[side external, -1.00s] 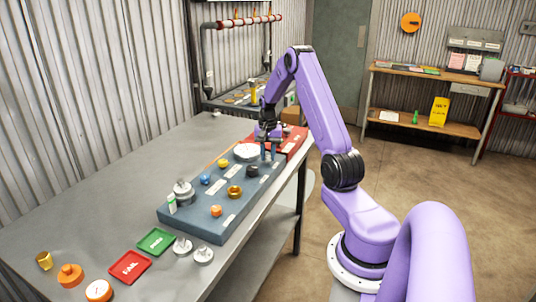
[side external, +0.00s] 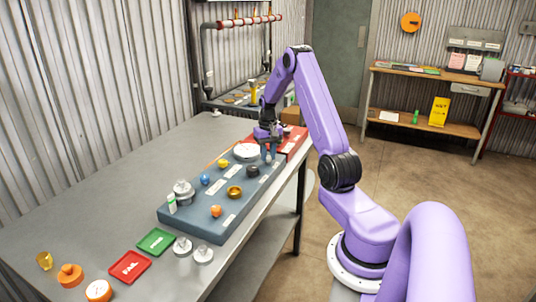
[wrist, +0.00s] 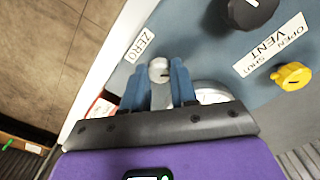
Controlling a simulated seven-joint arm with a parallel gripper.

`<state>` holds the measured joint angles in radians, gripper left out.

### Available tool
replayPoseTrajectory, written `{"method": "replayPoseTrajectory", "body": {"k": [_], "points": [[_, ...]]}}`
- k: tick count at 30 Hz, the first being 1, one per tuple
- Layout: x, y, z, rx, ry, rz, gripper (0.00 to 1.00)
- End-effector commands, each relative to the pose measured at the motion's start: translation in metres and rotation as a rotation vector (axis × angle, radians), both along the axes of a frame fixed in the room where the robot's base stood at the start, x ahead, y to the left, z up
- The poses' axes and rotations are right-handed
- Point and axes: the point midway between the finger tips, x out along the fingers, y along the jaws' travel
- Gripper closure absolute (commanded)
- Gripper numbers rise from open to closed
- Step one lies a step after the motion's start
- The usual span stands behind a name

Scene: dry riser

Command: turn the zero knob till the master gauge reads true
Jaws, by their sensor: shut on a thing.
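The zero knob (wrist: 158,70) is a small silver knob with a dark mark, beside a ZERO label (wrist: 141,45) on the blue-grey panel. My gripper (wrist: 158,84) has its two blue fingers on either side of the knob and is shut on it. In the side external view my gripper (side external: 269,154) points down at the panel's far right end. The master gauge (side external: 247,150) is a white round dial to the left of the fingers. In the wrist view the gauge (wrist: 214,95) is mostly hidden behind my gripper, and its reading cannot be made out.
A black knob (wrist: 249,10) and a yellow VENT knob (wrist: 291,76) stand near on the panel. A red case (side external: 295,139) lies just beyond it. Green (side external: 156,241) and red FAIL (side external: 130,267) trays lie on the bench front.

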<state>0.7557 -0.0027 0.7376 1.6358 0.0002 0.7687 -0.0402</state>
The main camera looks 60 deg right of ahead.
Motion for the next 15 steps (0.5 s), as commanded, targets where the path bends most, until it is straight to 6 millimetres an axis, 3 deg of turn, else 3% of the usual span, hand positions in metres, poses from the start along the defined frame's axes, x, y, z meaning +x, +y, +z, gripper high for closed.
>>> {"method": "replayPoseTrajectory", "body": {"k": [7, 8, 9, 10, 15], "points": [[0.0003, -0.0005, 0.0013, -0.001, -0.002, -0.001, 1.00], [0.0003, -0.0005, 0.0013, -0.001, -0.002, -0.001, 0.66], [0.0003, -0.0005, 0.0013, -0.001, -0.002, -0.001, 0.53], [0.0003, -0.0005, 0.0012, -0.001, -0.002, -0.001, 0.47], [0.0002, -0.0003, 0.0007, -0.001, -0.001, -0.002, 0.47]]}}
